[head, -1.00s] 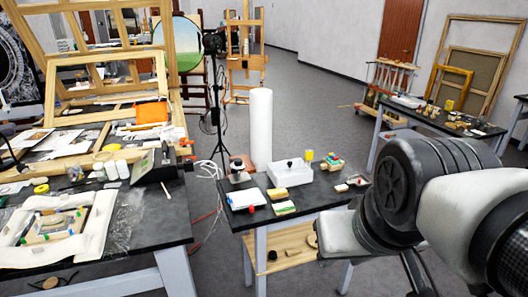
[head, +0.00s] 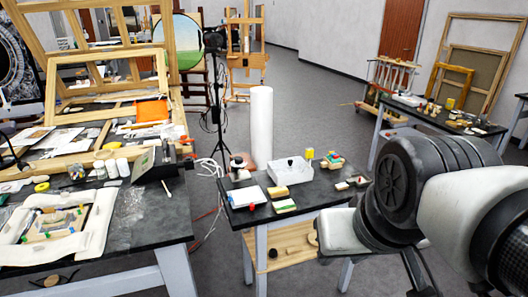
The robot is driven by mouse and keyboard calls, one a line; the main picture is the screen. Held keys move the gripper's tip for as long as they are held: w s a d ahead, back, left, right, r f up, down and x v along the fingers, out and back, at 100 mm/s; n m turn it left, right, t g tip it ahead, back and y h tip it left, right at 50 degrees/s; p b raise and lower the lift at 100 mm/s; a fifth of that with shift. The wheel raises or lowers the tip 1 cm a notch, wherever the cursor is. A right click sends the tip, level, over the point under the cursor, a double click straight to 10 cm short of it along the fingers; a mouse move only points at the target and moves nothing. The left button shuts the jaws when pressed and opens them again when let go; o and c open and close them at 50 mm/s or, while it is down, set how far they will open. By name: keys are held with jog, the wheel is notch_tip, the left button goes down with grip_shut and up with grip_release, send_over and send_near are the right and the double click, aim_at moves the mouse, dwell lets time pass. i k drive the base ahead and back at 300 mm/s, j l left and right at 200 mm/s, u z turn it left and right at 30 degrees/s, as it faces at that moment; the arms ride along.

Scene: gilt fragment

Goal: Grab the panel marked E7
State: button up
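I cannot read the marking E7 on anything in the head view, so I cannot tell which thing is the panel. A small flat piece with coloured bits (head: 57,223) lies inside a white padded surround (head: 97,222) on the left black-topped table (head: 165,212). My arm reaches in from the right edge. My gripper is not seen in this view.
Grey floor (head: 325,110) is open beyond.

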aim_at(279, 191)
jog(key=i+l+u, duration=0.1)
jog(key=i, duration=0.7)
jog(key=i+l+u, duration=0.1)
jog(key=i, duration=0.75)
